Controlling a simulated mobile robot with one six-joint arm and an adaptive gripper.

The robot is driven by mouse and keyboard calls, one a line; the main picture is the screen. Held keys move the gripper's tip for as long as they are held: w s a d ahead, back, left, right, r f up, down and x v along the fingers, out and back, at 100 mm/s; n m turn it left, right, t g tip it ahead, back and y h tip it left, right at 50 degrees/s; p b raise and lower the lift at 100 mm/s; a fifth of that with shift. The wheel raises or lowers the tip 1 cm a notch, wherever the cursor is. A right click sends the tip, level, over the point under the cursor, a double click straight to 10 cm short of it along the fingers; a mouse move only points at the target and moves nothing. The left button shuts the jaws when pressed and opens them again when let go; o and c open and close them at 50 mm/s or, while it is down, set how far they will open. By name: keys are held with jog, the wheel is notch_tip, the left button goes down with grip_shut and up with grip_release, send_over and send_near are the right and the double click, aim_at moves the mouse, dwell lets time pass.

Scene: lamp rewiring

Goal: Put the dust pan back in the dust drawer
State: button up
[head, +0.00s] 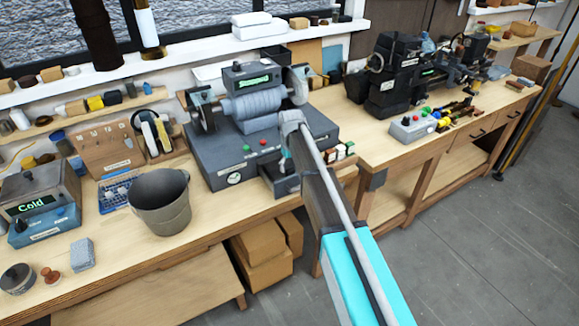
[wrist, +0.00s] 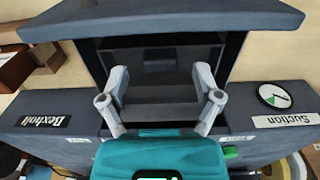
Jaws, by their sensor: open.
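In the wrist view a dark, box-like opening (wrist: 235,50) sits in the front of the grey machine base, and it looks like the dust drawer. Inside it is a dark grey tray-like shape (wrist: 160,95), possibly the dust pan; I cannot tell them apart with certainty. My gripper (wrist: 161,75) is open, its two fingers spread apart at this opening with nothing visible between them. In the head view my arm reaches to the machine (head: 210,165), and my gripper (head: 288,135) hides part of its front. A dark drawer-like part (head: 285,183) shows below it.
A grey bucket (head: 160,205) stands on the bench left of the machine. A control box reading "Cold" (head: 40,205) is at far left. A black lathe (head: 395,75) stands on the right bench. Bare bench shows in front of the bucket.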

notch_tip(320, 180, up, 12)
jog(key=p, duration=1.1)
jog(key=shift+f, duration=0.15)
dwell(0.5)
jog(key=s+d+m, duration=0.6)
jog(key=s+d, duration=1.6)
jog(key=s, duration=0.3)
jog(key=shift+s+d+m, duration=0.3)
jog(key=shift+s+m, duration=0.1)
